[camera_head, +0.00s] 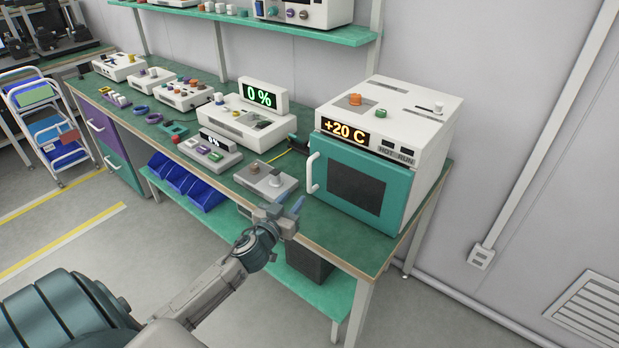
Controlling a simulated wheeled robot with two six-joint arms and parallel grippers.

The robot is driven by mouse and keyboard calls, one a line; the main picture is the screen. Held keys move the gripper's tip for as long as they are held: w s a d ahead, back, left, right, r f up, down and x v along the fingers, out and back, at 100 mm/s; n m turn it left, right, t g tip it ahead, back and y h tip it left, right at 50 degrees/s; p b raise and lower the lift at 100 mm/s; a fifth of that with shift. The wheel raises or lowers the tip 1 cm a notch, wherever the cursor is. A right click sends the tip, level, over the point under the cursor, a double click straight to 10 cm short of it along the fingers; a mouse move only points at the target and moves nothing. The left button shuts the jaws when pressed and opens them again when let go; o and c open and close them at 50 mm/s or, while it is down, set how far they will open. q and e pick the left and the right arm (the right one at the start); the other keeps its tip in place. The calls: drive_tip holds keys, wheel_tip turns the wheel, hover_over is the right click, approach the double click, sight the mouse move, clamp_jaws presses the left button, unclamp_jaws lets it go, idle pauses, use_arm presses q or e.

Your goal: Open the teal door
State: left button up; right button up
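The teal door (334,200) is the front of a white oven-like box (430,118) at the right end of the green bench. It looks shut and has a dark window (356,187). A white vertical handle (312,173) is on its left edge. My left gripper (289,209) is in front of the bench edge, a little below and left of the handle. Its bluish fingers point up toward the bench and appear apart, with nothing seen between them. It does not appear to touch the handle. My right gripper is not in view.
A grey device with a knob (266,181) sits on the bench top left of the door, close behind my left gripper. Bench top (345,238) before the door is clear.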

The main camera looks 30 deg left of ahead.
sight(308, 179)
use_arm(q)
drive_tip(key=w+p, duration=0.1)
drive_tip(key=w, duration=0.2)
drive_tip(key=w+p, duration=0.1)
drive_tip(key=w, duration=0.2)
drive_tip(key=w+a+p, duration=0.1)
drive_tip(key=w+p, duration=0.1)
drive_tip(key=w, duration=0.1)
drive_tip(key=shift+w+r, duration=0.2)
drive_tip(key=shift+r, duration=0.15)
drive_tip(key=shift+w+a+f, duration=0.1)
drive_tip(key=shift+w, duration=0.55)
drive_tip(key=shift+c, duration=0.4)
clamp_jaws()
